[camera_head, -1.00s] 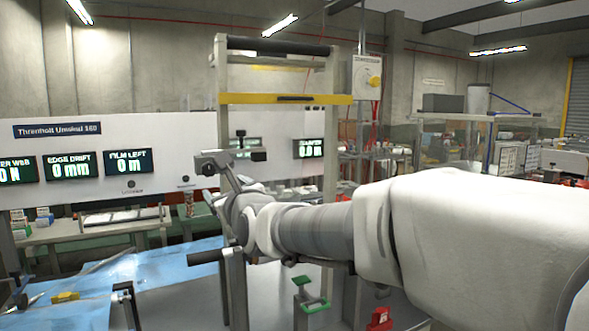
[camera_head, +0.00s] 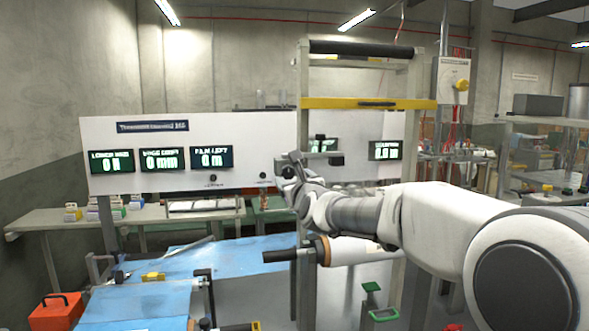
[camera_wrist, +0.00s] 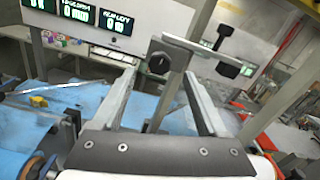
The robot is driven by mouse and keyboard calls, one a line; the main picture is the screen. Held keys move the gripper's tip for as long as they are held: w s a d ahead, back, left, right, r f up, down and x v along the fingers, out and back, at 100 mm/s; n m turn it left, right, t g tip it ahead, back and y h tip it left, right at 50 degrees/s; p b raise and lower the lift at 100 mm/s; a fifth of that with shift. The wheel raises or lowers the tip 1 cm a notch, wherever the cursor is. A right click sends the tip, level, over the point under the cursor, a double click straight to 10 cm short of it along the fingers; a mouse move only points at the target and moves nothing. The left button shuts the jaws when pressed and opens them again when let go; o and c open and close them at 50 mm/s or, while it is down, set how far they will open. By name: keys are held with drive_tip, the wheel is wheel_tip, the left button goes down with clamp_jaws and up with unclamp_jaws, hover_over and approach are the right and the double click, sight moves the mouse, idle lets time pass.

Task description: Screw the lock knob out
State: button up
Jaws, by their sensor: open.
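The dark round knob (camera_wrist: 159,64), which looks like the lock knob, shows in the wrist view on a grey upright post (camera_wrist: 166,100) below a slanted crossbar (camera_wrist: 195,48). My gripper (camera_wrist: 158,74) is open, with one grey finger on each side of the knob in the picture. I cannot tell whether either finger touches it or how far away it is. In the head view my gripper (camera_head: 292,166) is at the frame's left upright, small and partly merged with dark parts there, so the knob is hard to make out.
A yellow bar (camera_head: 368,103) spans the tall frame above my arm. A film roll (camera_head: 352,250) and a black handle (camera_head: 280,255) lie below it. A white panel with displays (camera_head: 250,130) stands behind. Blue film (camera_head: 240,258) and a red box (camera_head: 54,312) are at lower left.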

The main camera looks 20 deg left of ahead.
sight(289, 172)
drive_tip(key=shift+p+x, duration=0.75)
drive_tip(key=shift+x, duration=2.25)
drive_tip(key=shift+d, duration=0.1)
clamp_jaws()
